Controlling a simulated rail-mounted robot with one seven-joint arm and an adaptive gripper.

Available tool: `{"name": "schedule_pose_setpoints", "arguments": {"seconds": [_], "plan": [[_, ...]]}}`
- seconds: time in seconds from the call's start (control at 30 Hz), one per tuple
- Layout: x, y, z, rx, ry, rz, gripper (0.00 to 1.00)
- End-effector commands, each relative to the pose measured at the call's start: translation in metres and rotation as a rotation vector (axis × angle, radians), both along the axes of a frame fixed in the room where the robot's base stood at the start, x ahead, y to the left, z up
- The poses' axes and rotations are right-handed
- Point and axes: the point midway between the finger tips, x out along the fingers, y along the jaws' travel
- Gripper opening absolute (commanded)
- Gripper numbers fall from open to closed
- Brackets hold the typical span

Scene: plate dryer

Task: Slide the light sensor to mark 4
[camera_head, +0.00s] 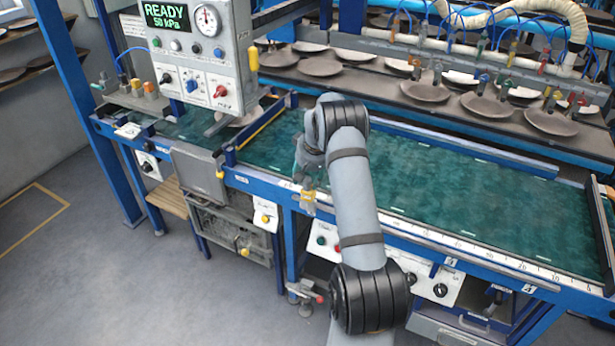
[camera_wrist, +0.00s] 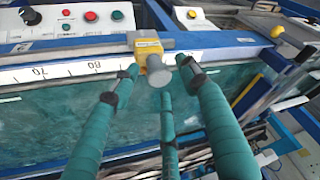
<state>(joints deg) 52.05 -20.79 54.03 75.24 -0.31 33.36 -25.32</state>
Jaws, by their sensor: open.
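The light sensor is the yellow block (camera_head: 308,196) on the front rail of the green table, left of centre. In the wrist view it is a yellow block (camera_wrist: 147,47) with a grey round knob, just past the 80 on the scale. My gripper (camera_head: 303,172) is over the rail at the sensor. In the wrist view its green fingers (camera_wrist: 158,76) are open around the knob, one to each side and a third below. Contact cannot be told. A plate marked 4 (camera_head: 529,289) is on the front rail at the right. A plate marked 3 (camera_head: 450,262) is left of it.
The white scale strip (camera_head: 480,250) runs along the front rail. A switch panel (camera_head: 428,285) hangs below it. A control box (camera_head: 198,50) reading READY stands at upper left. Brown plates (camera_head: 425,91) lie on the rear belt. The green table top (camera_head: 450,190) is clear.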

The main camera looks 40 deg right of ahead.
Motion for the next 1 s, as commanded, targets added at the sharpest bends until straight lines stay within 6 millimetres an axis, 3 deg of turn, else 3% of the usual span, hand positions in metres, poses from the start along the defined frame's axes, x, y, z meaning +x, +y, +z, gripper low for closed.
{"name": "schedule_pose_setpoints", "arguments": {"seconds": [0.77,1.0], "plan": [[0.0014,0.0002,0.0016,-0.002,-0.003,0.002,0.00],[0.0022,0.0002,0.0025,-0.003,-0.005,0.002,0.00]]}}
